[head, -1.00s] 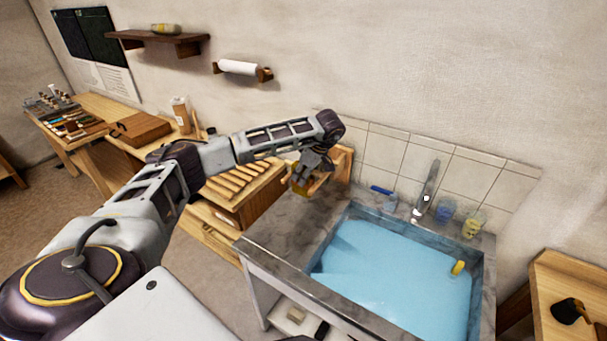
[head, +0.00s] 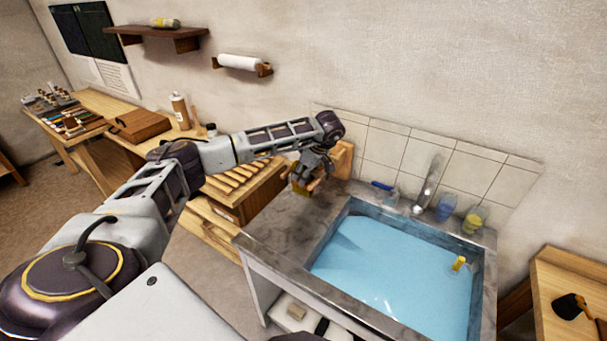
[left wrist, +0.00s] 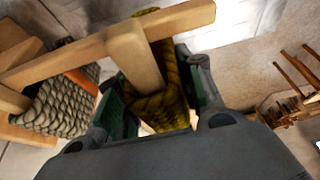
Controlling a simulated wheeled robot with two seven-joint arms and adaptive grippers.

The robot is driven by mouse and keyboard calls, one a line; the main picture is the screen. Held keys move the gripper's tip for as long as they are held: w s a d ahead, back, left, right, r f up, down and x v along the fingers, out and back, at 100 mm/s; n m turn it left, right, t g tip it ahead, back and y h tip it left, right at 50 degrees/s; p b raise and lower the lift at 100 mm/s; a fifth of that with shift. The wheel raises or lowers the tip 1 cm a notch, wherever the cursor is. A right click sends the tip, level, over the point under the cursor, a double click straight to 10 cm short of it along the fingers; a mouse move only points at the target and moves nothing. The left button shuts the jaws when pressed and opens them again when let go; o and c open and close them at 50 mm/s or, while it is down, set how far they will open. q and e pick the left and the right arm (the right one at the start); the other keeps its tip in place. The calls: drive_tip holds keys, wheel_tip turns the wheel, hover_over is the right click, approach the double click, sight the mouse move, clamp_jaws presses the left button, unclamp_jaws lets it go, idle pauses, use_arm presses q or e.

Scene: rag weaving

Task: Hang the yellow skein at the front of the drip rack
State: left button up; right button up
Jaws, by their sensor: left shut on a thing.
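The yellow skein (left wrist: 172,85) is between the green-padded fingers of my left gripper (left wrist: 157,92), which is shut on it. In the head view the skein (head: 301,188) shows as a small yellow patch below my left gripper (head: 308,176). The wooden drip rack (head: 343,160) stands at the back left of the sink counter, partly hidden by the gripper. In the left wrist view a rack peg (left wrist: 132,55) overlaps the skein; I cannot tell whether the loop is around it. A grey-green skein (left wrist: 55,108) hangs at the left on the rack. My right gripper is not in view.
The sink basin (head: 350,205) holds blue liquid, with a small yellow object (head: 459,263) at its right. A faucet (head: 430,188) and jars (head: 446,206) stand behind it. A wooden drawer unit (head: 236,211) is left of the counter. The counter's front left is clear.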

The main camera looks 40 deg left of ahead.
use_arm(q)
drive_tip(key=shift+f+b, duration=0.3)
drive_tip(key=shift+f, duration=0.35)
drive_tip(key=o, duration=1.2)
drive_tip(key=shift+c, duration=0.2)
drive_tip(key=shift+r, duration=0.1)
drive_tip(key=shift+p+v, duration=1.1)
drive_tip(key=shift+v, duration=0.4)
